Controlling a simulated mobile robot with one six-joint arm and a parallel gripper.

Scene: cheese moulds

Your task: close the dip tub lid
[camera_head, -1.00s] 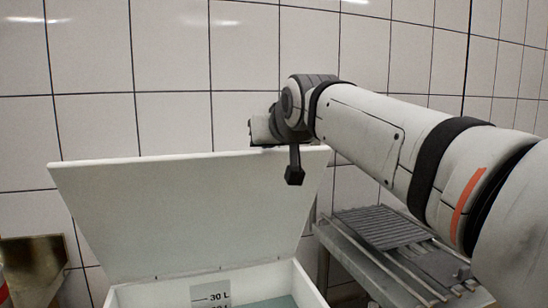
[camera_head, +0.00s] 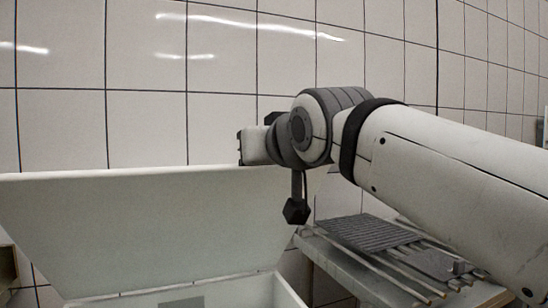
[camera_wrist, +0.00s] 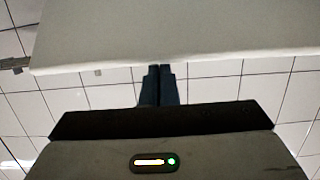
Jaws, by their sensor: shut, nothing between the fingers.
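The dip tub lid (camera_head: 145,225) is a white panel standing raised, leaning back from the hinge edge of the white tub (camera_head: 235,290). The tub shows only in part at the bottom of the head view. In the wrist view the lid (camera_wrist: 180,25) fills the top, and my gripper's fingertips (camera_wrist: 158,70) are together, right at its edge. I cannot tell whether they touch it. In the head view my wrist is at the lid's top right corner, and the fingers are not clearly visible there.
A metal table with a grey ribbed rack (camera_head: 368,232) and rails stands right of the tub. A white tiled wall (camera_head: 210,100) rises behind. A brownish object (camera_head: 8,268) is cut off at the left edge.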

